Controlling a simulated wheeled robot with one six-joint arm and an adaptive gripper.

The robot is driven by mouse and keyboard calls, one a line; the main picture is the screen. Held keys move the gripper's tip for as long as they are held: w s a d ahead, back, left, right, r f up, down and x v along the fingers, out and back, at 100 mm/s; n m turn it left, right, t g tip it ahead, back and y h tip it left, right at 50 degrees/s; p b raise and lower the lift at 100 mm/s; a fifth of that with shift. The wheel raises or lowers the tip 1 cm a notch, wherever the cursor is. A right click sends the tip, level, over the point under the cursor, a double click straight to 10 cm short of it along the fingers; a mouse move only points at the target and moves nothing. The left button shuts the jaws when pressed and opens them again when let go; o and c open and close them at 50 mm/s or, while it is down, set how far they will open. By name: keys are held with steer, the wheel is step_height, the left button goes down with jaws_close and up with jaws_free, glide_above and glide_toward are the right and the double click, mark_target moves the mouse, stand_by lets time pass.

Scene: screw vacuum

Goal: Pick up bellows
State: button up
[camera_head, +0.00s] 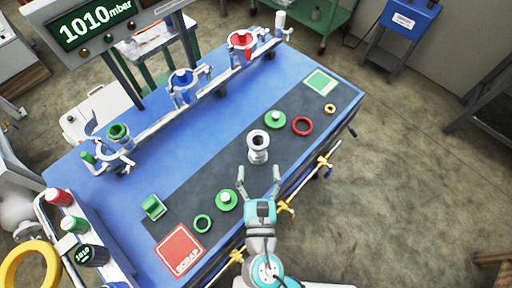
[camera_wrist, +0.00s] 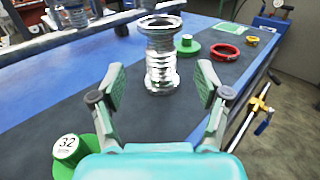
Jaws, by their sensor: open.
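The bellows (camera_head: 258,148) is a shiny metal ribbed tube with flanged ends. It stands upright on the dark mat (camera_head: 230,165) near the middle of the blue table. My gripper (camera_head: 259,176) is open and empty, just short of the bellows on its near side. In the wrist view the bellows (camera_wrist: 162,60) stands ahead, roughly centred between the fingertips of my gripper (camera_wrist: 157,82) and beyond them. No contact with it shows.
A red scrap pad (camera_head: 180,248) is at front left, a green pad (camera_head: 320,82) at far right. Yellow clamps (camera_head: 325,160) line the near edge.

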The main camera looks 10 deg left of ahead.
mark_target(258, 154)
steer(key=shift+w+a, duration=0.2)
steer(key=shift+w, duration=1.25)
steer(key=shift+w+a+f, duration=0.1)
steer(key=shift+w+f, duration=0.05)
steer(key=shift+w, duration=0.7)
steer(key=shift+w+a+f, duration=0.1)
steer(key=shift+w+f, duration=0.05)
steer(key=shift+w, duration=0.7)
steer(key=shift+w+a+f, duration=0.1)
steer(key=shift+w+f, duration=0.05)
steer(key=shift+w, duration=0.7)
jaws_close()
